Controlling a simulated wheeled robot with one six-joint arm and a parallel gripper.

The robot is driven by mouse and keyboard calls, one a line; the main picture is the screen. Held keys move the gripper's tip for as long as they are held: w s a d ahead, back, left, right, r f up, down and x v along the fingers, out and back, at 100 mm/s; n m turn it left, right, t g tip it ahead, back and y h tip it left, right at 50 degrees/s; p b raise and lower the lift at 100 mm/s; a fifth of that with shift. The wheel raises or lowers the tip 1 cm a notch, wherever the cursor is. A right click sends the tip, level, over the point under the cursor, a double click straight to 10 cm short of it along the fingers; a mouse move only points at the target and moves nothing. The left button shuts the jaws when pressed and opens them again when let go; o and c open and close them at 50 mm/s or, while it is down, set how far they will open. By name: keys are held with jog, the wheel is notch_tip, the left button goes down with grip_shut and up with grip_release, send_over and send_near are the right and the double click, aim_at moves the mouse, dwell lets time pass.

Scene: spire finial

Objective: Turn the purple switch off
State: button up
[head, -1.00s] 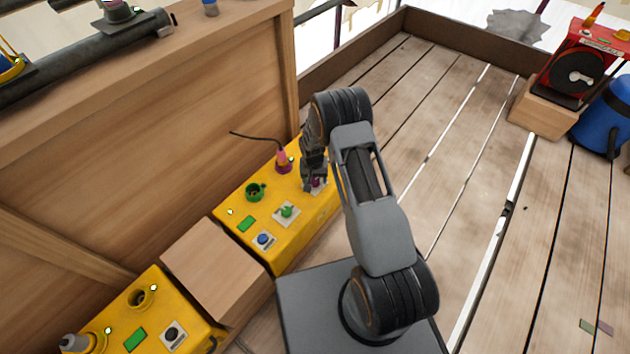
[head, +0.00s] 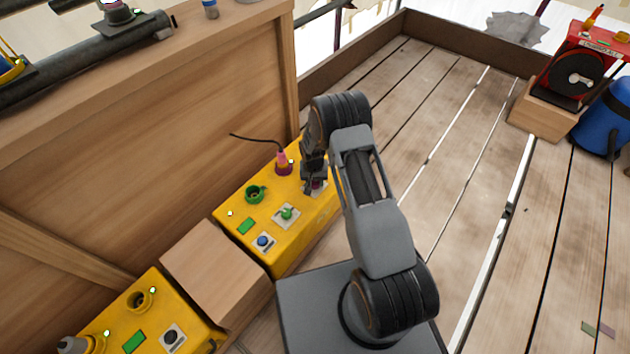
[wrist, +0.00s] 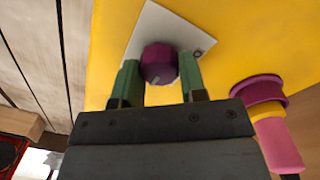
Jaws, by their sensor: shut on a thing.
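The purple switch (wrist: 159,63) is a round knob on a white plate (wrist: 150,30) on a yellow box. In the wrist view a pale mark shows on the knob near its lower edge. My gripper (wrist: 160,80) has its two green fingers on either side of the knob, shut on it. In the head view my gripper (head: 314,182) is at the far right part of the yellow box (head: 270,212) and hides most of the knob.
On the same box are a green switch (head: 287,213), a blue button (head: 263,240), a green ring socket (head: 255,193) and a pink plug in a purple socket (head: 283,163). A wooden wall (head: 150,130) stands behind. Open plank floor (head: 470,200) lies to the right.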

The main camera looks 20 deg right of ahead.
aim_at(315, 184)
jog(key=n, duration=0.4)
jog(key=n+p, duration=0.1)
jog(key=n, duration=0.3)
jog(key=shift+r+n+t, duration=0.1)
jog(key=shift+n+t, duration=0.2)
jog(key=shift+n, duration=0.1)
jog(key=n, duration=0.4)
jog(key=shift+n+p, duration=0.3)
jog(key=shift+n, duration=2.2)
jog(key=o, duration=0.9)
jog(key=r+p, duration=0.1)
jog(key=r, duration=0.3)
jog(key=r+p, duration=0.2)
jog(key=r, duration=0.3)
jog(key=r+p, duration=0.1)
jog(key=r, duration=0.3)
jog(key=shift+s+a+r+p, duration=0.1)
jog(key=shift+s+r+p, duration=0.25)
